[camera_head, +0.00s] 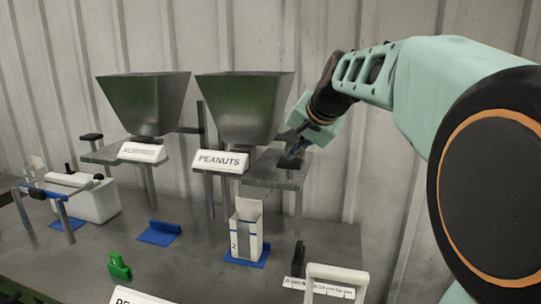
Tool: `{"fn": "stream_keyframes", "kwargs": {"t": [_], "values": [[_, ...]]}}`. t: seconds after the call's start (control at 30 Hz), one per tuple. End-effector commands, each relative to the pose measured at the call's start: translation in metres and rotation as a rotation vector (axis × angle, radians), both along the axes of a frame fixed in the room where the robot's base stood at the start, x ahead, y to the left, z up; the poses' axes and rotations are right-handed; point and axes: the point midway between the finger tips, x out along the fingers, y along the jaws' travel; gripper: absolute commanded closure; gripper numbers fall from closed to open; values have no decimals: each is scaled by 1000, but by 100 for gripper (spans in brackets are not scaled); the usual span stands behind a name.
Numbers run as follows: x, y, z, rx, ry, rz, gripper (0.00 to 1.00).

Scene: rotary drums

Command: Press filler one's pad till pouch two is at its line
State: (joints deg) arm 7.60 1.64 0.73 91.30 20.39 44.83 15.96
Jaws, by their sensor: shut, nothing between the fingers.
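Two grey funnel fillers stand side by side. The right filler (243,105) bears a sign reading PEANUTS; the left filler (144,103) has a sign too blurred to read. I cannot tell which is filler one. An open white pouch marked 2 (246,231) stands upright under the PEANUTS filler, with blue marks on its sides and a grey front strip. Its fill level is unclear. My gripper (290,163) is shut and empty, pointing down at the platform right of the PEANUTS funnel. The pad there is hidden or merges with the dark fingertips, so contact is unclear.
A blue stand (160,233) under the left filler is empty. A green clip-like object (119,266) lies on the grey table (200,270). A white box-like machine (90,200) is at left. A scale strip (318,288) and white frame (337,272) are at front right.

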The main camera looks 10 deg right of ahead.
Motion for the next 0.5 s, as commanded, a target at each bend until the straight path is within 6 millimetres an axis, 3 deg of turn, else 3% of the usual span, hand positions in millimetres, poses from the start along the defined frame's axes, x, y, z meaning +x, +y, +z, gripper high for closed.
{"fn": "stream_keyframes", "kwargs": {"t": [0.5], "values": [[0,1,-9,0,5,2,100]]}}
